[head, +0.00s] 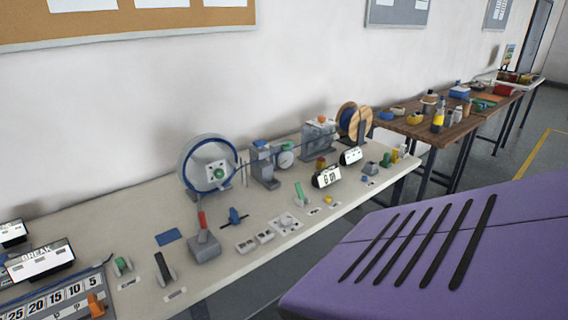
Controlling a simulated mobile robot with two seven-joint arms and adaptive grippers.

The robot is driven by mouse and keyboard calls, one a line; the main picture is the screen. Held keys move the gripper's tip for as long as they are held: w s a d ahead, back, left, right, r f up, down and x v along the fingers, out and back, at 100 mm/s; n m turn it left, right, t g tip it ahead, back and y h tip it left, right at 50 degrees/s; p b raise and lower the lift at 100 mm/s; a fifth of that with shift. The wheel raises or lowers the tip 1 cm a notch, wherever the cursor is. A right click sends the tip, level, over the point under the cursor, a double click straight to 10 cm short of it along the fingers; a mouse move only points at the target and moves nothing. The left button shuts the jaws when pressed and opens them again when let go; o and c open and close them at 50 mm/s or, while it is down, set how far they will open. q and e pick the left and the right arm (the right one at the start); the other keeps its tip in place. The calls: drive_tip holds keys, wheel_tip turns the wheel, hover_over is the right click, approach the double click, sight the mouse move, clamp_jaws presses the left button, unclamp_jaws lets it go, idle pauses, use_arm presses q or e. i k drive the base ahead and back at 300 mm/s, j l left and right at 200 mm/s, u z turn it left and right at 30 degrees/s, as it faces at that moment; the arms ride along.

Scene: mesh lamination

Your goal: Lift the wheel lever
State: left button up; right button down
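A large grey ring-shaped wheel (207,164) stands upright on the bench, with a pale hub plate and a green knob in its middle. In front of it is a lever with a red grip (202,220), rising nearly upright from a grey box (205,246). A lever with a green grip (299,193) stands further right. Neither of my grippers shows in the head view.
The long pale bench (120,200) runs along the wall. A wooden spool (355,121), black-and-white displays (327,176) and a blue knob (234,216) stand on it. A numbered scale board (60,300) is at lower left. Wooden tables (435,131) with containers stand beyond.

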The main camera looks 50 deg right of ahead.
sight(299, 189)
drive_tip(key=z, duration=0.35)
drive_tip(key=i+j+z, duration=0.1)
drive_tip(key=z, duration=0.2)
drive_tip(key=j+z, duration=0.15)
drive_tip(key=z, duration=1.25)
